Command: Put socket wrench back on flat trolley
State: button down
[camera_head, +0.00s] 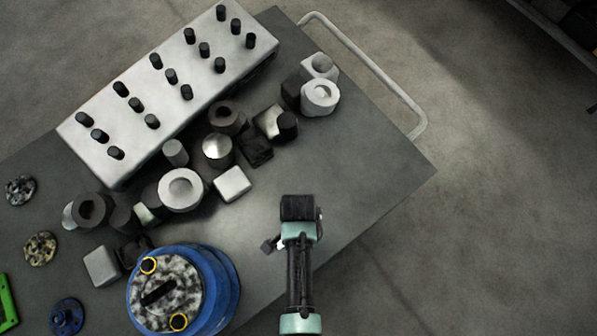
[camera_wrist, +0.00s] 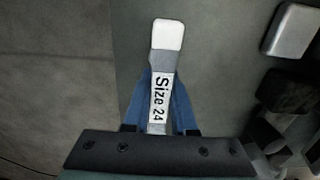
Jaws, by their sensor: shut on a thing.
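The socket wrench (camera_wrist: 160,95) has a pale tip, a grey shank and a white label reading "Size 24". My gripper (camera_wrist: 162,108) is shut on it, with a blue finger on either side, in the wrist view. In the head view my gripper (camera_head: 299,208) is over the bare right part of the flat trolley (camera_head: 370,185), a dark grey top; the wrench is hidden beneath it there. The trolley top also shows behind the wrench in the wrist view (camera_wrist: 215,55). I cannot tell whether the wrench touches the top.
A pale block with several black pegs (camera_head: 135,90) lies along the trolley's back. Several metal blocks and sockets (camera_head: 217,150) stand in front of it. A blue round container (camera_head: 220,275) is left of my arm. A tube handle (camera_head: 375,70) edges the far side. The right corner is clear.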

jog(key=shift+f, duration=0.1)
dwell(0.4)
jog(key=shift+f+b, duration=0.95)
jog(key=shift+f, duration=0.15)
jog(key=shift+c, duration=0.5)
grip_release()
notch_tip(320, 180, up, 9)
jog(key=p, duration=0.9)
jog(key=shift+r, duration=0.15)
